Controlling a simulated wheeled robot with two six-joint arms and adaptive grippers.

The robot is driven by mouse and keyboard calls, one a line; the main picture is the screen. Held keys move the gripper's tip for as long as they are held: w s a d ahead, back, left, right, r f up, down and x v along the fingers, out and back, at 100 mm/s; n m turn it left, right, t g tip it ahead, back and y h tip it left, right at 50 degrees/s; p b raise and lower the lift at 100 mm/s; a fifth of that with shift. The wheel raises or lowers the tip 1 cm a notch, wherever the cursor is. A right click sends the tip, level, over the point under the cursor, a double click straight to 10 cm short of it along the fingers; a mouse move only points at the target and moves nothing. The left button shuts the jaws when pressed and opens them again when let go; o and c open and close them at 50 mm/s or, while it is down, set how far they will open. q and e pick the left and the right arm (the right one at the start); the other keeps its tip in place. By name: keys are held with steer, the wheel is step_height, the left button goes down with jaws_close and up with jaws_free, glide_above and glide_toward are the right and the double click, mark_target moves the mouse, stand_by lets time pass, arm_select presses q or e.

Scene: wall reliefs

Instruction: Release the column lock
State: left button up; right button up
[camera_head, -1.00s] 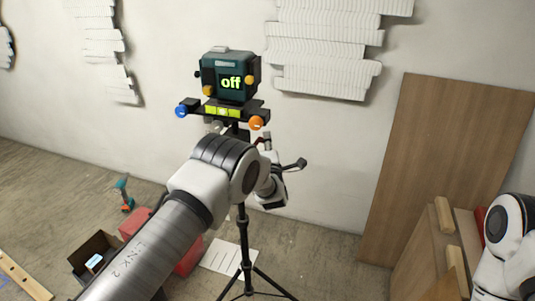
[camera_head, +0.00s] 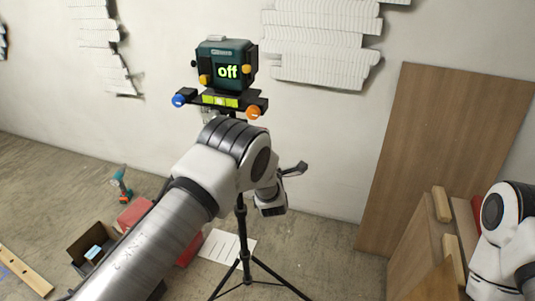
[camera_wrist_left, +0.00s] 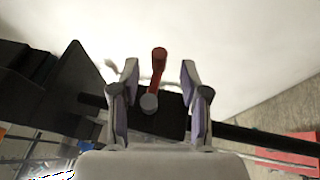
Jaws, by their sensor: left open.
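The tripod (camera_head: 243,262) stands before the wall with a dark green laser level on top (camera_head: 227,70), its screen reading "off". My left arm crosses in front of the tripod column and hides much of it; its fingers are not clear in the head view. In the left wrist view a red lever (camera_wrist_left: 159,62) with a grey round end sits on a black block, apparently the column lock. My left gripper (camera_wrist_left: 160,72) is open, with one finger on each side of the lever and visible gaps to both. My right arm shows at the right edge; its gripper is out of view.
A wooden board (camera_head: 440,150) leans on the wall at right, near wooden boxes. On the floor are an open dark box (camera_head: 92,245), red cases, a drill (camera_head: 121,185) and a paper sheet (camera_head: 222,246). White reliefs (camera_head: 320,40) are on the wall.

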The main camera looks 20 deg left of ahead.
arm_select(q)
steer(key=v, duration=0.6)
steer(key=shift+s, duration=0.35)
steer(key=shift+d+f, duration=0.1)
steer(key=s+a+f+m+g+h, duration=0.1)
steer(key=s+a+f+m+g, duration=0.1)
steer(key=s+a+f+g, duration=0.45)
steer(key=s+a+f+m+g+h, duration=0.1)
steer(key=s+a+f+m, duration=0.25)
steer(key=s+f, duration=0.6)
steer(key=s+d+f+m+g+h, duration=0.1)
steer(key=s+f+m+g, duration=0.2)
steer(key=s, duration=0.6)
steer(key=s+d+f+m+g+h, duration=0.1)
steer(key=s+f+m+g+h, duration=0.1)
steer(key=s+m, duration=0.6)
steer(key=s+d+f+m+g+h, duration=0.2)
steer(key=s+f+m+g, duration=0.3)
steer(key=s, duration=0.7)
steer(key=shift+m+g, duration=0.65)
steer(key=shift+g, duration=0.1)
